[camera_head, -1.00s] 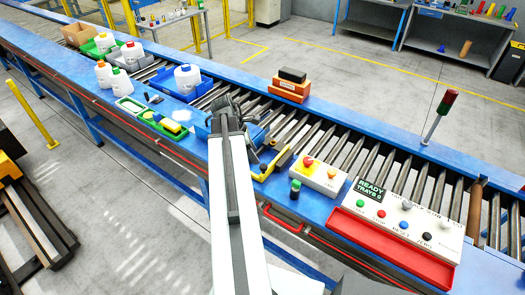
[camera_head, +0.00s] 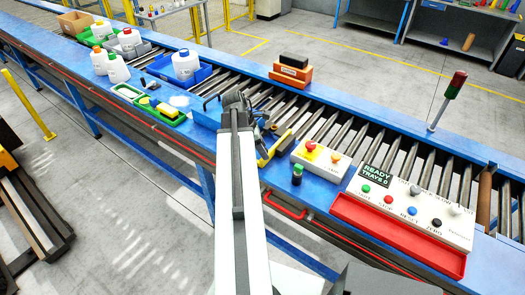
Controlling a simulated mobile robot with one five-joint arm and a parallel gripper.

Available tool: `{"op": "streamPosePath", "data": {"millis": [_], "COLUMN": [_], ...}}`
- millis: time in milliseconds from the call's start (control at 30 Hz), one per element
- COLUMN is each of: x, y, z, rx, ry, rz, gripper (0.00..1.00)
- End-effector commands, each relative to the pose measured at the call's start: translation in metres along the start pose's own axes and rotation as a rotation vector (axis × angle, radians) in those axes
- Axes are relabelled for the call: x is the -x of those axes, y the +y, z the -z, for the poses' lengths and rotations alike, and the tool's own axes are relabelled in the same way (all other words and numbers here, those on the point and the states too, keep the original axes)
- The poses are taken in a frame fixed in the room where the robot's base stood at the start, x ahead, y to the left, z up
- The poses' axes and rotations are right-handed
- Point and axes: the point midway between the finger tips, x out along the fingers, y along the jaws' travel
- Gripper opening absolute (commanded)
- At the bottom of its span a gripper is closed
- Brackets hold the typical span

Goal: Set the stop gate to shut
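A yellow bar (camera_head: 275,148), which looks like the stop gate or its lever, lies at the near side of the rollers, just right of my gripper. It slants from the near rail toward the rollers; I cannot tell whether this is its open or shut setting. My gripper (camera_head: 238,103) is at the end of my arm, over the near part of the conveyor, left of the yellow bar. Its fingers are small, dark and partly hidden by my arm, so I cannot tell if they are open or touch anything. Part of the blue piece (camera_head: 207,112) beside it is hidden.
Right of the bar stand a button box (camera_head: 322,158) with a red knob, a dark green-topped bottle (camera_head: 297,175) and a control panel (camera_head: 415,212) reading "READY TRAYS 0". A blue tray (camera_head: 205,72) with a white jug is upstream. Orange and black blocks (camera_head: 292,70) sit on the far rail.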

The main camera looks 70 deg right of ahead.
Motion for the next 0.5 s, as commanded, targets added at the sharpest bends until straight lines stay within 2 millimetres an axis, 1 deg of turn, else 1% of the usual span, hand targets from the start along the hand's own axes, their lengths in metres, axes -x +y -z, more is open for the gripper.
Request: {"op": "streamPosePath", "data": {"millis": [33,67,100,167,200,500], "x": [0.0004,0.0004,0.0004,0.0003,0.0003,0.0002], "y": [0.0,0.0,0.0,0.0,0.0001,0.0001], "z": [-0.0002,-0.0002,-0.0002,-0.0002,-0.0002,-0.0004], "rx": [0.0,0.0,0.0,0.0,-0.001,-0.001], "ry": [0.0,0.0,0.0,0.0,0.0,0.0], "rz": [0.0,0.0,0.0,0.0,0.0,0.0], "gripper": [0.4,0.32,0.2,0.04,0.0,0.0]}}
